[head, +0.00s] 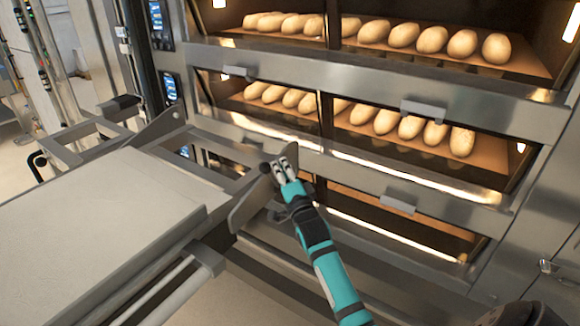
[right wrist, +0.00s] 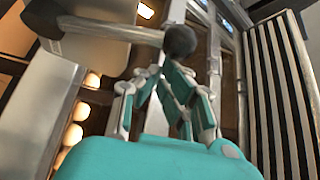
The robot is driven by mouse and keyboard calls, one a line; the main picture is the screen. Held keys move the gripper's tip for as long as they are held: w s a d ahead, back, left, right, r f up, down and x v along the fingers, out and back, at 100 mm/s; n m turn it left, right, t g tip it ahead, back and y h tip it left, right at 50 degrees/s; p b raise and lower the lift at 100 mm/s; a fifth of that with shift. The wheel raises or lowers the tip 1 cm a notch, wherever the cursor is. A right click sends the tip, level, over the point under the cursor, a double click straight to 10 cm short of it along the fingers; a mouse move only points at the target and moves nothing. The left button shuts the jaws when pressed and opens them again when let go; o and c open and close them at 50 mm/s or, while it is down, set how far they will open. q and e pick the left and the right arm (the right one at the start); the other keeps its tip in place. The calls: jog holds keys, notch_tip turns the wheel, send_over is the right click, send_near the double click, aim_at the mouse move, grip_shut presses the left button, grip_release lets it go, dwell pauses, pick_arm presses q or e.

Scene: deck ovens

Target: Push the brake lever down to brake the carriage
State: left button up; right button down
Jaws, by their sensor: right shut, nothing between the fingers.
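The lever with a dark round knob (right wrist: 180,41) on a pale rod (right wrist: 112,29) crosses the top of the right wrist view. I take it to be the brake lever. In the head view its dark knob (head: 265,168) shows just left of my right gripper (head: 284,166). My right gripper also shows in the right wrist view (right wrist: 163,70), shut and empty, with its fingertips close to the knob. I cannot tell whether they touch it. The carriage (head: 110,220) with its pale flat top stands at the left, before the ovens. My left gripper is out of view.
The deck ovens (head: 370,78) fill the right and back, with loaves (head: 403,36) on the upper decks and front handles (head: 424,109) sticking out. A metal side plate (head: 250,204) of the carriage is close to my right gripper. A black handle (head: 36,160) is at the far left.

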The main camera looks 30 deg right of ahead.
jog(key=shift+s+a+f+n+t+y+b, duration=0.4)
jog(key=shift+a+f+n+t+y+b, duration=0.5)
jog(key=shift+n+b, duration=1)
jog(key=shift+s+a+f+n+t+y+b, duration=0.4)
jog(key=shift+a+f+n+t+y+b, duration=0.25)
jog(key=shift+a+f+n+y+b, duration=0.9)
jog(key=shift+s+a+f+n+t+y+b, duration=0.4)
jog(key=shift+a+f+n+t+y+b, duration=0.3)
jog(key=shift+n+b, duration=1.55)
jog(key=shift+d+r, duration=0.1)
jog(key=shift+r, duration=0.05)
jog(key=shift+s, duration=0.1)
jog(key=shift+s+f, duration=0.3)
jog(key=shift+f, duration=0.05)
jog(key=v, duration=1.1)
jog(key=shift+s+r, duration=0.1)
